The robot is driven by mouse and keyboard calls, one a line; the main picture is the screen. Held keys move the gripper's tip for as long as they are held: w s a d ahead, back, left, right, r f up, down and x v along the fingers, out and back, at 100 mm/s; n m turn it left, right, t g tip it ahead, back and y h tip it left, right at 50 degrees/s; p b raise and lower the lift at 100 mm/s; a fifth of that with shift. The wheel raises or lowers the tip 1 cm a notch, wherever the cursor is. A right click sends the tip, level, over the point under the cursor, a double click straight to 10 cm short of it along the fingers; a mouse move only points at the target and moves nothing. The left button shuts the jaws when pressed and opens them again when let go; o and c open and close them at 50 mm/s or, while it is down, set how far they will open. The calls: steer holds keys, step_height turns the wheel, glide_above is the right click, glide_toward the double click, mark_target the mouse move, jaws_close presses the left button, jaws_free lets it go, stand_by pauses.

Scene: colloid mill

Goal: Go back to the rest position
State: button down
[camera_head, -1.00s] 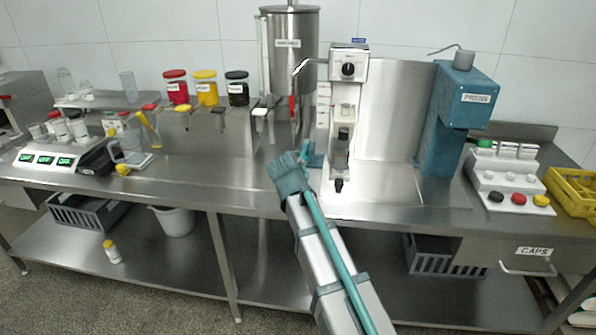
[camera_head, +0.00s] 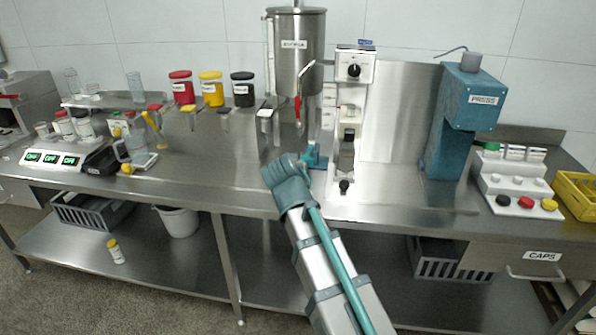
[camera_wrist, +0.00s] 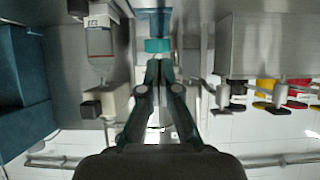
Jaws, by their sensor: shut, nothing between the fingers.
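In the wrist view my gripper (camera_wrist: 160,68) has its two fingers together, with nothing held. In the head view my wrist is over the front middle of the steel bench and hides most of the gripper. A blue block with a teal ring (camera_wrist: 157,45) lies just beyond the fingertips in the wrist view; I cannot tell whether they touch. The steel hopper (camera_head: 297,50) stands behind my arm's end. The white dispenser unit with a black knob (camera_head: 350,110) stands just to the right of it.
The blue press (camera_head: 465,120) and a white button panel (camera_head: 520,185) stand right. Red, yellow and black lidded jars (camera_head: 212,92) stand at the back left. Bare bench (camera_head: 215,170) lies left of my wrist.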

stand_by(0.5)
steer(key=s+d+f+n+g, duration=0.1)
steer(key=s+d+f+g, duration=0.35)
steer(key=f, duration=0.85)
steer(key=s+d+f+n+g+p, duration=0.1)
steer(key=s+f+n+g, duration=0.1)
steer(key=s+f, duration=0.75)
steer(key=s+d+f+n+g, duration=0.1)
steer(key=s+d+f+g, duration=0.2)
steer(key=f, duration=1.3)
steer(key=s+d+f+g, duration=0.3)
steer(key=s+f, duration=0.3)
steer(key=s, duration=0.5)
steer(key=s+d+f+m+g+y+p, duration=0.1)
steer(key=s+d+f+g, duration=0.2)
steer(key=s+f, duration=0.4)
steer(key=s+d+f+m+g+p, duration=0.1)
steer(key=s+d+f+g, duration=0.2)
steer(key=s, duration=1.4)
step_height(320, 180, down, 4)
steer(key=shift+s+d+r+y, duration=0.2)
steer(key=shift+d+r+y, duration=0.1)
steer(key=shift+d, duration=0.65)
